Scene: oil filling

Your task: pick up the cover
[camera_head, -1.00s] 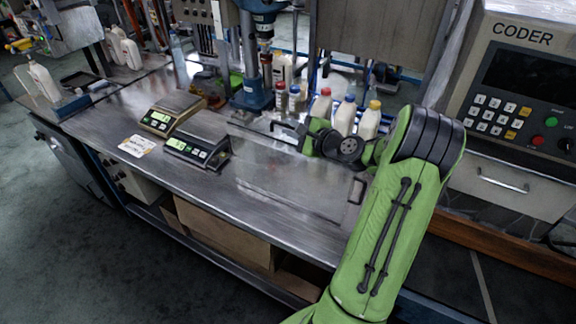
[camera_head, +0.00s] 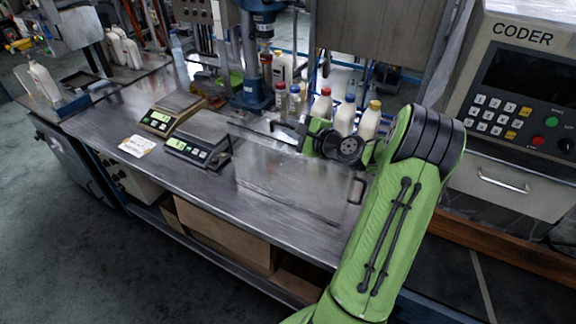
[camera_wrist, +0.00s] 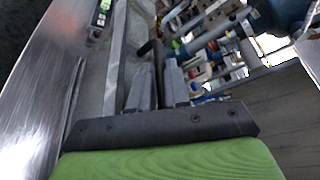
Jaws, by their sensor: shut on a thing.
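The cover (camera_head: 295,182) is a clear, flat panel over the right part of the steel bench top. A dark handle (camera_head: 357,191) stands free at its right end. My gripper (camera_head: 284,128) is at the back-left end of the panel, shut on what looks like the cover's other dark handle. In the wrist view, my gripper's grey fingers (camera_wrist: 156,85) close about a dark bar (camera_wrist: 154,50). My green wrist hides part of the grasp in the head view. I cannot tell whether the panel is clear of the bench.
Two scales (camera_head: 198,148) (camera_head: 172,113) stand left of the cover, near a paper label (camera_head: 137,146). Bottles (camera_head: 343,118) stand close behind my wrist. A blue press (camera_head: 252,92) stands behind the scales. The coder (camera_head: 515,95) is at the right. The bench's front-left part is bare.

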